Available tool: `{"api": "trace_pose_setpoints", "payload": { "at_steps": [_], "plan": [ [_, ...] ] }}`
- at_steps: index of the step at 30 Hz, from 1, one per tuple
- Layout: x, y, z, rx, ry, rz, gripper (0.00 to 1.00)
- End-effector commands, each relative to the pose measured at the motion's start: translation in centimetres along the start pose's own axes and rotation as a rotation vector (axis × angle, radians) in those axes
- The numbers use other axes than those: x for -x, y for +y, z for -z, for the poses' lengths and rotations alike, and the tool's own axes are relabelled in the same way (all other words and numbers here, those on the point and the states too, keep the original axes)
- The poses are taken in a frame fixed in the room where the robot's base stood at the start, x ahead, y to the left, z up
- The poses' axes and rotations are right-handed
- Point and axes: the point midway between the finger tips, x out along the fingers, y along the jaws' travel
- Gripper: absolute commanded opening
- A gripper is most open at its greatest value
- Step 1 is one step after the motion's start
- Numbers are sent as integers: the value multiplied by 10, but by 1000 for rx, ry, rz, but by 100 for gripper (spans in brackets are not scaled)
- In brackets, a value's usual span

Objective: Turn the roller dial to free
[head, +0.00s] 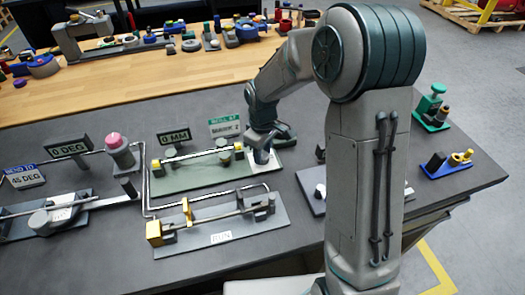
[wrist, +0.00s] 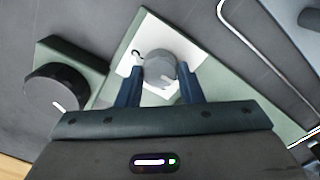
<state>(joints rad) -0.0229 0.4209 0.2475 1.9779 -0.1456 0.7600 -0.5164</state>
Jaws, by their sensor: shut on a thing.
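A round grey dial (wrist: 160,70) with a pale pointer mark sits on a white plate (wrist: 146,26) in the wrist view. A small dark curved mark is printed beside it. My gripper (wrist: 160,76) has its two blue fingers on either side of the dial, closed on it. In the head view my gripper (head: 262,148) is at the right end of the green base plate (head: 205,181), and my arm and wrist cover much of that spot. No readable "free" label shows, so I cannot tell which setting the dial points to.
A black knob (wrist: 55,90) on a green block is left of the dial in the wrist view. A 0 MM sign (head: 174,137) stands behind the green plate. A blue fixture (head: 447,164) sits far right.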

Motion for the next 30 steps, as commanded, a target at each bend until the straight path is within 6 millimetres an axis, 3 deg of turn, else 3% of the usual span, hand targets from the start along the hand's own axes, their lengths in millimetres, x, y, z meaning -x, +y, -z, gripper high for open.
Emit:
{"api": "trace_pose_setpoints", "payload": {
  "at_steps": [6,7,9,20,23,30],
  "plan": [
    [1,0,1,-1,2,-2,11],
    [1,0,1,-1,2,-2,42],
    [1,0,0,-1,2,-2,55],
    [6,1,0,-2,2,-2,55],
    [19,1,1,-3,4,-4,55],
    [73,1,1,-3,6,-6,55]
  ]
}}
